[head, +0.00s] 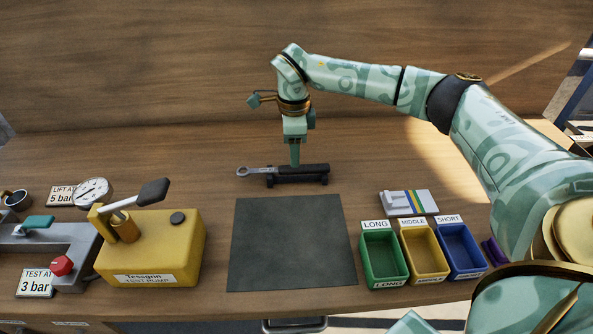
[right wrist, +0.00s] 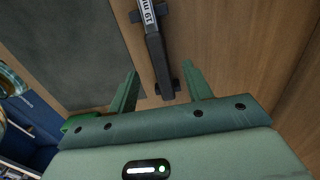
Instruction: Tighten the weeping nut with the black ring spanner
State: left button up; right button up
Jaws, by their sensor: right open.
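The ring spanner (head: 310,170) lies across a black rest on the bench, its silver ring end to the left and its black handle to the right. My right gripper (head: 295,160) points down over the handle. In the right wrist view the open fingers (right wrist: 160,72) stand on either side of the spanner's black handle (right wrist: 155,55), which bears a "19 mm" label. I cannot tell whether they touch it. No weeping nut can be made out. My left gripper is not in view.
A dark mat (head: 290,245) lies in front of the spanner. Green (head: 385,256), yellow (head: 424,250) and blue (head: 460,247) bins stand right. A yellow test pump (head: 150,250), gauge (head: 93,193) and grey fitting with teal lever (head: 38,222) and red knob (head: 61,265) stand left.

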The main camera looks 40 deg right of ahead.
aim_at(283, 170)
jog(key=f, duration=0.1)
jog(key=f+b, duration=0.1)
jog(key=f, duration=0.3)
jog(key=shift+s+d+b, duration=0.25)
jog(key=shift+d+b, duration=0.05)
jog(key=shift+d, duration=0.05)
jog(key=shift+r, duration=0.15)
grip_shut()
jog(key=shift+r, duration=0.1)
